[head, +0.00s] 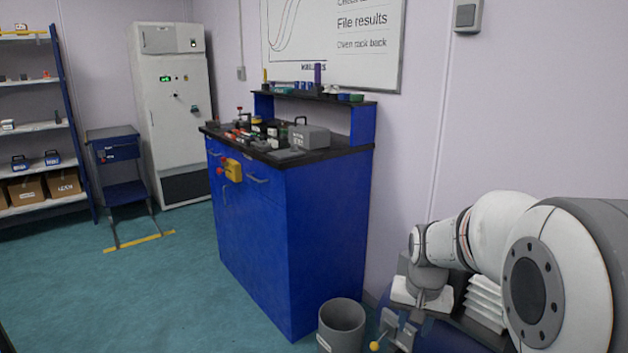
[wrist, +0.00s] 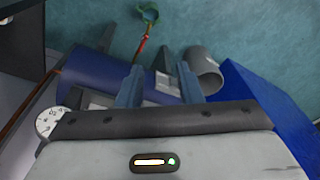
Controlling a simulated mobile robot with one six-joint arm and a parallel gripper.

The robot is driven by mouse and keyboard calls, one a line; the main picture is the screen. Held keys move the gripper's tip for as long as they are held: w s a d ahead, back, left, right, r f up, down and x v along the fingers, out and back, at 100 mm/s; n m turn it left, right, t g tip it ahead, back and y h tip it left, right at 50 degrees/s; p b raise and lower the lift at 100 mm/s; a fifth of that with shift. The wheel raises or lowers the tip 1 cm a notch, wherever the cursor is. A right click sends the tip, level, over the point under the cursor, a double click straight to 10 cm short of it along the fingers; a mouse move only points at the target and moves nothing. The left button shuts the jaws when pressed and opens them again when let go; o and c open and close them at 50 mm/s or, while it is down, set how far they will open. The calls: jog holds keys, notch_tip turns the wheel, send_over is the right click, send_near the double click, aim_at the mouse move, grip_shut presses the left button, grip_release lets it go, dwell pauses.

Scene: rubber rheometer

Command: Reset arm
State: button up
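My white and grey arm (head: 485,235) reaches in from the right edge in the head view. It is bent, and its wrist end points down at the lower right. My gripper (head: 398,328) hangs low there, just right of the grey bin (head: 341,325). In the wrist view my gripper (wrist: 159,80) shows two blue-grey fingers spread apart, with nothing seen held between them. Behind the fingers lie a dark blue rounded body (wrist: 95,80) and the grey bin, which also shows in the wrist view (wrist: 205,66). Contact with these cannot be told.
A blue workbench (head: 290,220) with tools on its black top stands left of my arm. White folded stacks (head: 486,300) lie close beside my wrist. A tall white cabinet (head: 172,110) and shelves (head: 35,125) stand farther back. Green floor (head: 165,285) is clear at left.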

jog(key=s+a+r+n+p, duration=0.2)
jog(key=s+r+p, duration=0.3)
jog(key=s+r, duration=0.2)
jog(key=s+a+r+n+t+p, duration=0.1)
jog(key=s+a+r+n+p, duration=0.1)
jog(key=s+r+p, duration=0.3)
jog(key=s+a+r, duration=0.1)
jog(key=s+r, duration=0.2)
jog(key=s, duration=0.2)
jog(key=shift+s+a, duration=0.15)
jog(key=shift+s, duration=0.25)
